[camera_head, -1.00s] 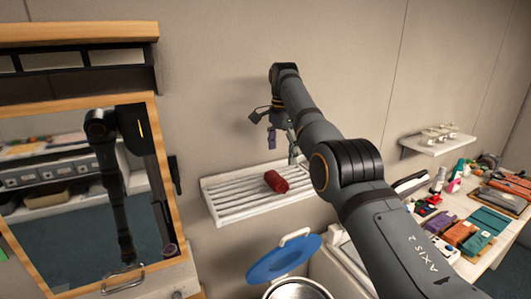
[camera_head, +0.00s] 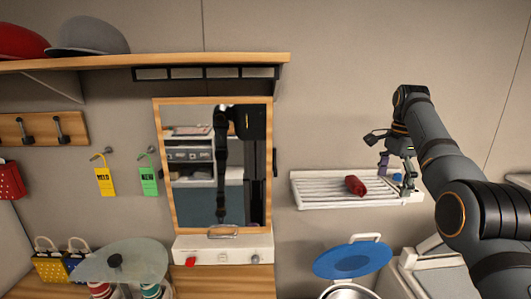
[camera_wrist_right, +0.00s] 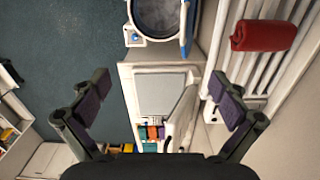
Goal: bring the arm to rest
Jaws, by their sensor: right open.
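My right arm comes in from the right in the head view. Its gripper (camera_head: 397,165) is in front of the right end of the white slatted wall rack (camera_head: 310,196). In the right wrist view the two fingers of the right gripper (camera_wrist_right: 160,103) are spread wide with nothing between them. A red roll (camera_head: 355,185) lies on the rack, left of the gripper and apart from it. The roll also shows at the upper right of the right wrist view (camera_wrist_right: 263,36). My left gripper is not in view.
A bin with a blue lid (camera_head: 352,261) stands open below the rack. A wood-framed mirror (camera_head: 165,165) hangs left of it. A wooden shelf (camera_head: 180,62) with caps runs above. Yellow and green tags (camera_head: 148,181) hang on wall hooks. A round glass top (camera_head: 122,262) is at lower left.

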